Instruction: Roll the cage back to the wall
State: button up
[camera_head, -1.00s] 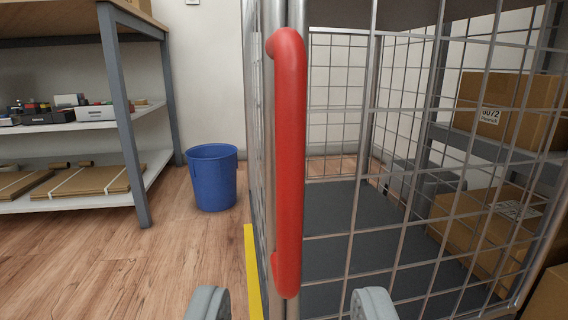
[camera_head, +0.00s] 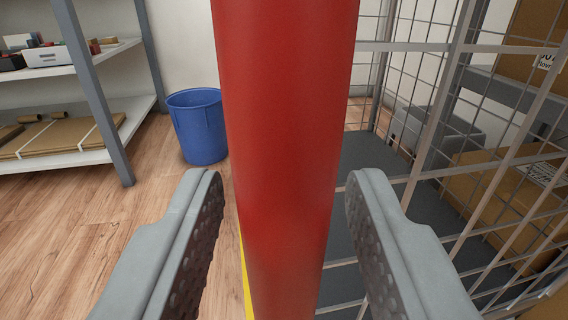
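The red upright handle (camera_head: 285,130) of the cage stands large and close in the middle of the view. The wire-mesh cage (camera_head: 409,180) is behind it to the right, with a dark grey floor that looks bare where it shows. My gripper (camera_head: 283,215) is open, with one grey finger on each side of the handle. Gaps show between the handle and both fingers, so neither seems to touch it. The handle's top and bottom ends are out of view. The white wall (camera_head: 185,45) is at the back.
A blue bin (camera_head: 199,128) stands on the wooden floor at left, near a shelf unit (camera_head: 92,90) with flat cardboard and small items. A yellow floor line (camera_head: 244,270) runs beside the handle. Cardboard boxes (camera_head: 505,205) on a grey rack show through the mesh at right.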

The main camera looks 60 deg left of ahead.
jog(key=shift+a, duration=0.1)
jog(key=shift+c, duration=0.2)
grip_shut()
jog(key=shift+w, duration=0.1)
